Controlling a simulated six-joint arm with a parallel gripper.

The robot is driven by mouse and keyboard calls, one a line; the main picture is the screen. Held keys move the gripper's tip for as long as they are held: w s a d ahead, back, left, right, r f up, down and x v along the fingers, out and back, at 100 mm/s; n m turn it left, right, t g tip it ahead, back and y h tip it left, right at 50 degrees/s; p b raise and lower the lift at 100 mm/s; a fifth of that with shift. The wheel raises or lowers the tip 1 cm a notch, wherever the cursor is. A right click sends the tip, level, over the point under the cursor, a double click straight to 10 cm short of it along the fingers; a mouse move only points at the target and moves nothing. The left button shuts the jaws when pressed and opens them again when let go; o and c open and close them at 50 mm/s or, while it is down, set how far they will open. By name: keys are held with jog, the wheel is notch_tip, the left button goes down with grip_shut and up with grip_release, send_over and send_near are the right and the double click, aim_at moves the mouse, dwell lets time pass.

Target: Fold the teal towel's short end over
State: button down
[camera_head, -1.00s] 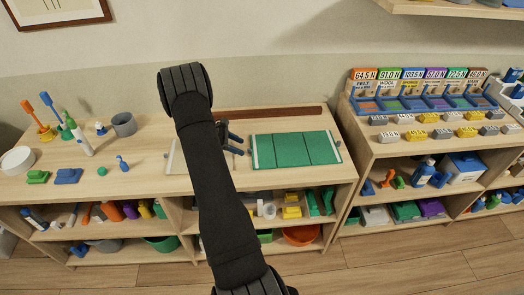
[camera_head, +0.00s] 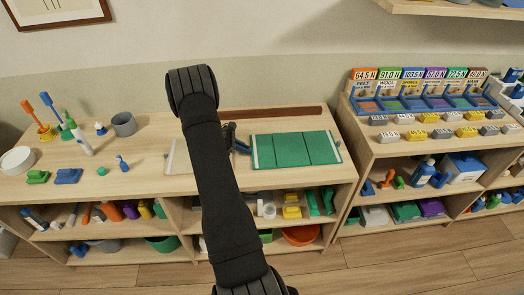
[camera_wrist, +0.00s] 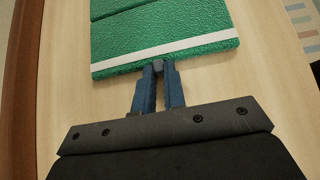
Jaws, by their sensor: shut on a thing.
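The teal towel (camera_head: 295,149) lies flat on the wooden table top, green with white stripes near its short ends and dark lines across it. In the wrist view the towel (camera_wrist: 160,30) shows its near short end with a white stripe. My gripper (camera_head: 247,150) is at the towel's left short end. In the wrist view the blue fingers of my gripper (camera_wrist: 158,68) are close together at the middle of that edge, shut on the towel's edge. The pinched bit is mostly hidden by the fingertips.
A dark brown strip (camera_head: 270,112) lies along the table's back. Bottles, a grey cup (camera_head: 124,124) and small blocks stand at the left. A shelf (camera_head: 425,147) with labelled trays and blocks stands at the right.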

aim_at(252, 150)
jog(key=shift+d+r+y, duration=0.2)
jog(key=shift+r+y, duration=0.25)
jog(key=shift+r, duration=0.05)
jog(key=shift+d+r+y, duration=0.15)
jog(key=shift+r+y, duration=0.3)
jog(key=shift+r, duration=0.05)
jog(key=shift+d+r+y, duration=0.2)
jog(key=shift+r+y, duration=0.6)
jog(key=shift+y, duration=0.1)
jog(key=shift+d+r+y, duration=0.6)
jog(key=shift+r+y, duration=0.2)
jog(key=shift+d+r+y, duration=0.4)
jog(key=shift+r+y, duration=0.35)
jog(key=shift+y, duration=0.15)
jog(key=c, duration=2)
grip_release()
